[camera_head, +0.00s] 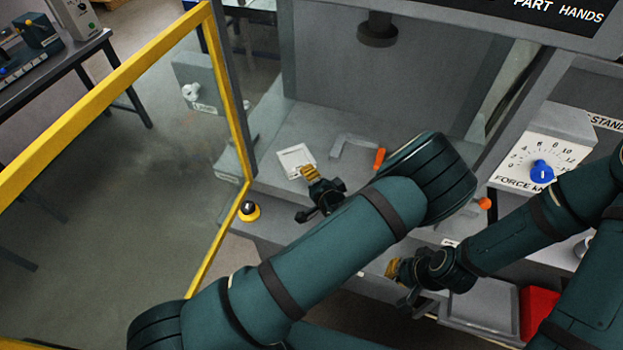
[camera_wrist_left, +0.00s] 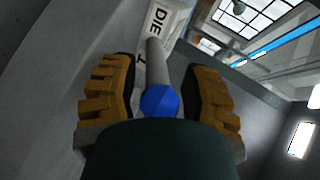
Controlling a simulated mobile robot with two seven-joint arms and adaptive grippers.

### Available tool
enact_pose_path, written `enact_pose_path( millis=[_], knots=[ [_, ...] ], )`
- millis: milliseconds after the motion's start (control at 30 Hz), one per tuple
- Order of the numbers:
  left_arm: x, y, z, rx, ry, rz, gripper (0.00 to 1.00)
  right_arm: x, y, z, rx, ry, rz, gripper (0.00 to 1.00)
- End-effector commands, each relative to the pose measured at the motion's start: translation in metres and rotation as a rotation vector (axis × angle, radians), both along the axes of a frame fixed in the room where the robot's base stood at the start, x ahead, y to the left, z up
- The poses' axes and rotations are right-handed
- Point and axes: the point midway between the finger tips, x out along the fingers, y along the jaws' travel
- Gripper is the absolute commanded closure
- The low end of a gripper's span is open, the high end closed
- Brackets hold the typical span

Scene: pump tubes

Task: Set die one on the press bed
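In the left wrist view a grey rod with a blue ball end (camera_wrist_left: 160,100) runs away from me to a white face lettered DIE (camera_wrist_left: 160,20), die one. In the head view the left gripper (camera_head: 309,173) is low inside the press, beside a white square piece (camera_head: 295,160) on the grey press bed (camera_head: 270,135). I cannot tell whether that piece is the die. My right gripper (camera_head: 393,270) is outside, in front of the press; its finger gap is unclear.
An orange-handled grey bracket (camera_head: 352,145) lies on the bed. The press ram (camera_head: 378,30) hangs above. A yellow-framed door (camera_head: 100,95) stands open at left. A force dial (camera_head: 541,171) is at right, above a grey tray (camera_head: 485,307) and red bin (camera_head: 538,310).

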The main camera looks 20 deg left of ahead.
Motion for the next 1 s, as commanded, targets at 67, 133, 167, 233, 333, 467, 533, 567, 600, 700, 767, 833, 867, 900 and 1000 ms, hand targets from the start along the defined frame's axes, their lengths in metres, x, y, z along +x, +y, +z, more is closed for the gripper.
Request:
enact_pose_path(
  millis=[67,133,167,233,333,467,533,567,600,700,767,833,867,900,1000],
  knots=[
    [0.000,0.000,0.000,0.001,-0.001,0.000,0.55,0.000,0.000,0.000,0.000,0.000,0.000,1.00],
    [0.000,0.000,0.000,0.001,-0.001,0.000,0.55,0.000,0.000,0.000,0.000,0.000,0.000,1.00],
    [0.000,0.000,0.000,0.001,-0.001,0.000,0.55,0.000,0.000,0.000,0.000,0.000,0.000,1.00],
    [0.000,0.000,0.001,0.001,-0.001,0.000,0.55,0.000,0.000,0.000,0.000,0.000,0.000,1.00],
    [-0.003,-0.004,0.002,0.000,0.000,-0.002,0.55,0.000,0.000,0.000,0.000,0.000,0.000,1.00],
    [-0.014,-0.015,0.009,0.001,-0.001,-0.003,0.55,0.000,0.000,0.000,0.000,0.000,0.000,1.00],
    [-0.024,-0.023,0.014,0.000,-0.001,-0.004,0.55,0.000,0.000,0.001,0.000,0.000,0.000,1.00],
    [-0.028,-0.028,0.017,-0.001,-0.001,-0.004,0.55,0.000,0.000,0.001,0.000,0.000,0.000,1.00],
    [-0.034,-0.033,0.020,-0.001,-0.001,-0.004,0.55,0.000,0.000,0.001,0.000,0.000,0.000,1.00],
    [-0.048,-0.046,0.028,-0.001,-0.002,-0.004,0.55,0.000,0.000,0.002,0.000,0.000,0.000,1.00],
    [-0.056,-0.053,0.032,0.000,-0.001,-0.003,0.55,0.000,0.000,0.002,0.000,0.000,0.000,1.00],
    [-0.064,-0.060,0.036,0.000,-0.001,-0.003,0.55,0.000,0.000,0.003,0.001,0.000,0.000,1.00],
    [-0.067,-0.063,0.038,-0.001,-0.002,-0.002,0.55,0.000,0.000,0.003,0.001,0.000,0.000,1.00],
    [-0.070,-0.066,0.040,0.000,-0.001,-0.003,0.55,0.000,0.000,0.004,0.001,0.000,0.000,1.00],
    [-0.078,-0.072,0.043,0.001,-0.001,-0.002,0.55,0.000,0.000,0.004,0.001,0.000,0.000,1.00]
  ],
)
